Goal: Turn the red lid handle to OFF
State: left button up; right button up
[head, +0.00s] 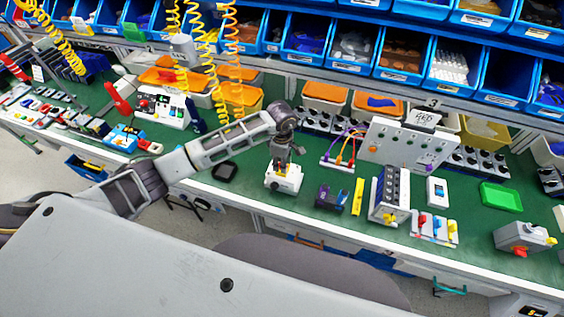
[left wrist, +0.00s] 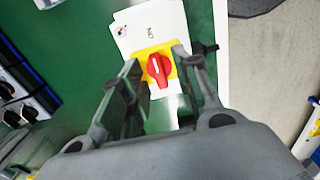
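The rotary switch is a white box (head: 284,181) with a yellow plate on the green bench, below my left gripper (head: 281,160). In the left wrist view, the red handle (left wrist: 159,69) sits on the yellow plate (left wrist: 143,53). Its long side runs roughly up and down the picture, with a pale line on it. Small dark lettering on the white face (left wrist: 150,20) is hard to read. My left gripper (left wrist: 158,62) is open, with one finger on each side of the handle and gaps to both. The head view hides the handle behind the gripper. My right gripper is not in view.
A dark blue block (head: 331,197) and a yellow bar (head: 357,197) stand right of the switch. The bench's front edge is close.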

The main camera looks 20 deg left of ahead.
pick_arm(q)
grip_shut()
